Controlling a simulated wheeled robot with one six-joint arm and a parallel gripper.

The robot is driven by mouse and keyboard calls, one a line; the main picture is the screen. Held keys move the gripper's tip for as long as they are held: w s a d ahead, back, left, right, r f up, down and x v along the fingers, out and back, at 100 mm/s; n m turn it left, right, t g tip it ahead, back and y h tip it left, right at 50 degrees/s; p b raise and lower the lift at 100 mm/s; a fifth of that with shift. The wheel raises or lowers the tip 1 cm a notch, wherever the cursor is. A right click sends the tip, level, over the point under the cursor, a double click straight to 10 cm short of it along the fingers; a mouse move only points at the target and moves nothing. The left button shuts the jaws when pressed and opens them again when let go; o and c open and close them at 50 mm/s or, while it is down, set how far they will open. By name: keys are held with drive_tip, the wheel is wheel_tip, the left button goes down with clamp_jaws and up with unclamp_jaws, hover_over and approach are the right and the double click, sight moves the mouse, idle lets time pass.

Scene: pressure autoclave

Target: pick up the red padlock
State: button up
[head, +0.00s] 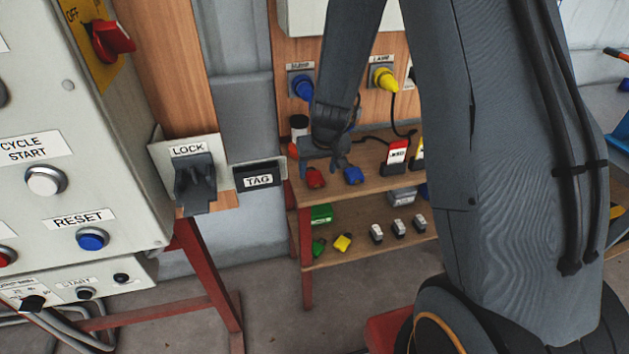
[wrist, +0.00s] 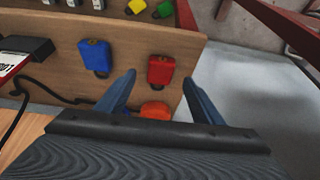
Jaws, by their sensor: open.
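The red padlock (head: 316,178) lies on the upper wooden shelf, near its front left end. In the wrist view the red padlock (wrist: 161,70) lies ahead of my fingers, in line with the gap between them. My gripper (head: 330,162) is open and empty just over the shelf, behind the padlock in the head view. In the wrist view the two blue-grey fingers of my gripper (wrist: 160,78) are spread apart. Whether the fingers are down at the padlock's height is hard to tell.
A blue padlock (head: 353,175) lies beside the red one. An orange item (wrist: 156,110) lies close behind the red padlock in the wrist view. A tag (head: 396,156) and black cable are on the upper shelf (head: 378,186). The lower shelf holds several padlocks, including a yellow one (head: 342,243).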

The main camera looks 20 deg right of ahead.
sight(315, 178)
drive_tip(key=shift+b+x, duration=1.85)
drive_tip(key=shift+x, duration=0.5)
drive_tip(key=shift+s+a, duration=0.1)
drive_tip(key=shift+s, duration=0.05)
drive_tip(key=c, duration=1.3)
drive_tip(key=shift+r+p, duration=0.2)
drive_tip(key=shift+p, duration=0.15)
